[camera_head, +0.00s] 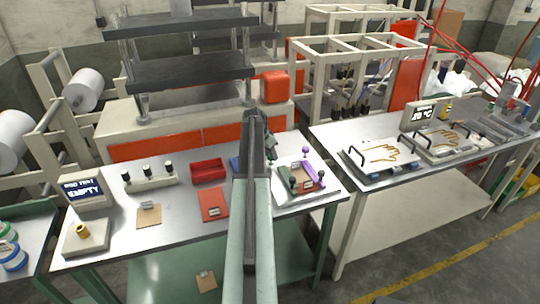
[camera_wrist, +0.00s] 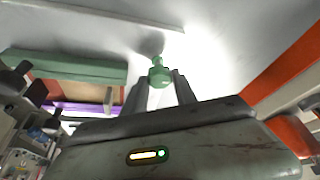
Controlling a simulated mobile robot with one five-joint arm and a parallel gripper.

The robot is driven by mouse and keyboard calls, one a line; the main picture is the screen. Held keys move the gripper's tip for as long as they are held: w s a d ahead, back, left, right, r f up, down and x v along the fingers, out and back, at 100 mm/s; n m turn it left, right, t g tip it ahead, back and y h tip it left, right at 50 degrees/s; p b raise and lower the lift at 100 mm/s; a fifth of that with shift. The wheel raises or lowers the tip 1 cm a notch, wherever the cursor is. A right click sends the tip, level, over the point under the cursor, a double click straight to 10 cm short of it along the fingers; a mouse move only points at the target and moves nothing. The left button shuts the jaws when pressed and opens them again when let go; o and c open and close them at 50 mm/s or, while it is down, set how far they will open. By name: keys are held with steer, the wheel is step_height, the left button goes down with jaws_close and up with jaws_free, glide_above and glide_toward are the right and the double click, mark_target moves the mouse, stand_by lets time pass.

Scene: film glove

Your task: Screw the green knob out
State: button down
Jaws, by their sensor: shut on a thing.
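The green knob (camera_wrist: 159,75) shows in the wrist view between the two fingertips of my gripper (camera_wrist: 160,88). My gripper is shut on the knob. A white plate lies behind the knob, and whether the knob still touches it I cannot tell. The green bar (camera_wrist: 70,66) and purple bar (camera_wrist: 88,107) show at the left in the wrist view.
Several other dark and purple knobs stand on the fixture. A red bin (camera_head: 208,170), an orange-red board (camera_head: 213,205) and a row of black knobs on a base (camera_head: 150,181) lie to the left. A second table (camera_head: 350,137) with glove plates (camera_head: 380,158) stands at the right.

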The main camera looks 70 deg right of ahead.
steer(key=shift+s, duration=0.1)
steer(key=n+t, duration=0.1)
steer(key=n, duration=0.2)
steer(key=shift+s, duration=0.15)
steer(key=n+t, duration=0.2)
steer(key=n, duration=0.3)
steer(key=shift+s+n, duration=0.1)
steer(key=shift+n, duration=0.3)
steer(key=n+t, duration=0.1)
steer(key=n, duration=0.3)
steer(key=shift+s+d+t+y, duration=0.1)
steer(key=shift+d+t+y, duration=0.05)
steer(key=shift+t+y, duration=0.25)
steer(key=shift+n+t+y, duration=0.4)
steer(key=shift+n+y, duration=0.1)
steer(key=shift+n, duration=1.6)
steer(key=c, duration=1)
jaws_free()
steer(key=shift+o, duration=0.2)
